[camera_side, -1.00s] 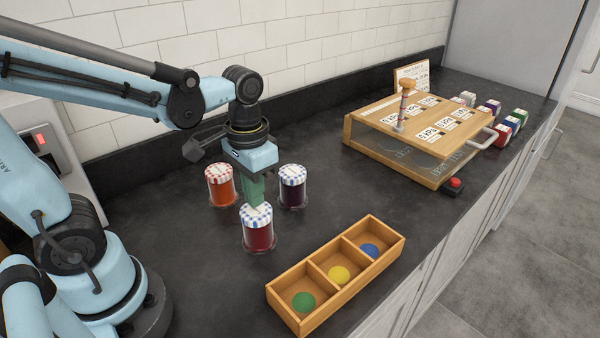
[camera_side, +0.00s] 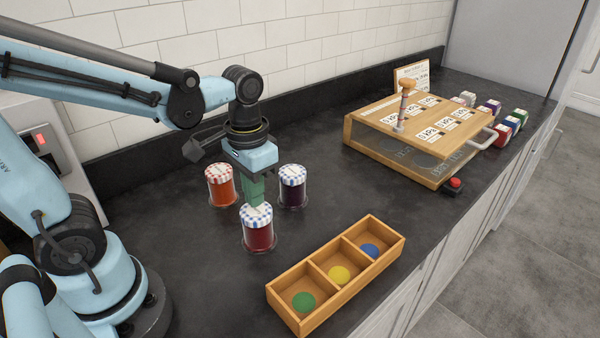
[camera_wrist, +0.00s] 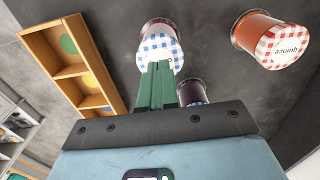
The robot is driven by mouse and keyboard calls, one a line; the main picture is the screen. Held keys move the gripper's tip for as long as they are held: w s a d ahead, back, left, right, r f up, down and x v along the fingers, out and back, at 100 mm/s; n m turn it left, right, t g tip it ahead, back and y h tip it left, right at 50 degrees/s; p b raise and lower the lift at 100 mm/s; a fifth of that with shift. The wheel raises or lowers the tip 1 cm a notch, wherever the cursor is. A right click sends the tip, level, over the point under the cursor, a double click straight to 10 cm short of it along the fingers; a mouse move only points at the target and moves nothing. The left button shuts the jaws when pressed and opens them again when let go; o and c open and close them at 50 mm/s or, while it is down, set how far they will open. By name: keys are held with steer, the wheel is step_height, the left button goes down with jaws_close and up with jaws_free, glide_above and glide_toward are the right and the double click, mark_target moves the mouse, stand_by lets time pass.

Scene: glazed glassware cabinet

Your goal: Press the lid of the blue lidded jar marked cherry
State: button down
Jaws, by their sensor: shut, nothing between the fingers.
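The jar with a blue-and-white checked lid and dark red contents (camera_side: 258,236) stands upright at the front of the group of jars. Its lid shows in the wrist view (camera_wrist: 153,49); I cannot read its label. My gripper (camera_side: 256,204) is shut and empty, pointing down, with its green fingertips at the lid of this jar. The fingertips also overlap the lid's edge in the wrist view (camera_wrist: 160,65). I cannot tell whether they touch it. A second blue-checked jar, with dark purple contents (camera_side: 292,194), stands behind to the right, partly hidden by the fingers in the wrist view.
A red-checked jar marked quince (camera_side: 221,189) stands behind to the left. A wooden tray (camera_side: 317,266) with green, yellow and blue discs lies at the front right. Farther right are a wooden glazed case (camera_side: 365,146), a red button (camera_side: 454,184) and several small coloured blocks.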

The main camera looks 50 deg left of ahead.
steer(key=shift+f, duration=0.8)
stand_by(0.5)
stand_by(0.5)
step_height(320, 180, up, 8)
stand_by(0.7)
stand_by(0.8)
